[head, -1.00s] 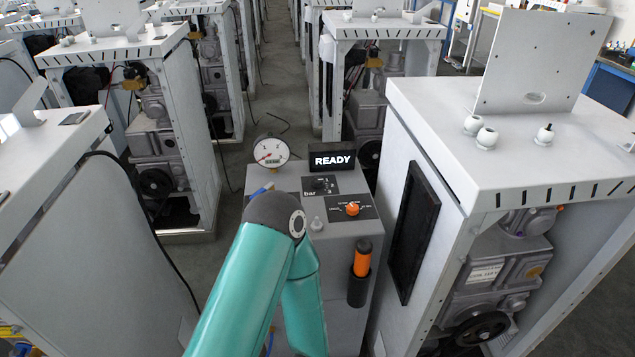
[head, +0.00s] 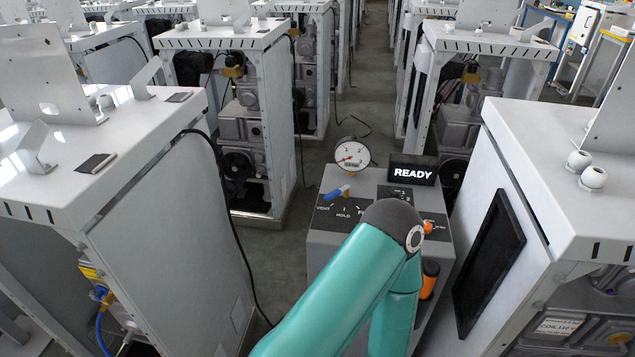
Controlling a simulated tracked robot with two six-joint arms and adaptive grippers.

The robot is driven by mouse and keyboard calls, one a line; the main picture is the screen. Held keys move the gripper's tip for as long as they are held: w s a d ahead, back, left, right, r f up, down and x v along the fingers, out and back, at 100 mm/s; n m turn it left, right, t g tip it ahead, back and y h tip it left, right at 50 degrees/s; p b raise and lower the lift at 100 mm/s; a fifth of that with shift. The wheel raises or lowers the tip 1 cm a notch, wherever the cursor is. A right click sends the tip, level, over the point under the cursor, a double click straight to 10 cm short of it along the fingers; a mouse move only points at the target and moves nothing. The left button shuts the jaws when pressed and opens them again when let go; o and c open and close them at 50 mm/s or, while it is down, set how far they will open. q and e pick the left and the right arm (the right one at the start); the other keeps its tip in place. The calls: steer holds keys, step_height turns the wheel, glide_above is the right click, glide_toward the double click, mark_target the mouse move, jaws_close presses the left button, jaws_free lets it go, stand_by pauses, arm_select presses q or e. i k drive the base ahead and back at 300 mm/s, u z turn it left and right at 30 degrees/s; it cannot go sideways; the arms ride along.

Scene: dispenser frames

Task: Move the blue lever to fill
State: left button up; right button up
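The blue lever (head: 337,193) sits on the black label plate (head: 345,211) on top of a grey dispenser box (head: 320,245). The plate reads VENT at the left and HOLD in the middle. The third label is mostly covered by my teal arm, with only an F showing. The lever lies at a slant, its upper end to the right; I cannot tell which label it is set to. My bent arm passes in front of the box, and its lower part drops out of view. Neither gripper is in view, and nothing is seen touching the lever.
A round gauge (head: 352,156) and a READY display (head: 412,171) stand at the back of the box. An orange knob (head: 428,227) and an orange handle (head: 428,281) show beside my arm. White cabinets (head: 190,240) and (head: 545,180) flank the box closely.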

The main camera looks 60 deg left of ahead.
mark_target(337, 196)
steer(key=u, duration=0.05)
steer(key=k, duration=1.6)
steer(key=u, duration=0.5)
steer(key=i, duration=0.9)
steer(key=u, duration=0.1)
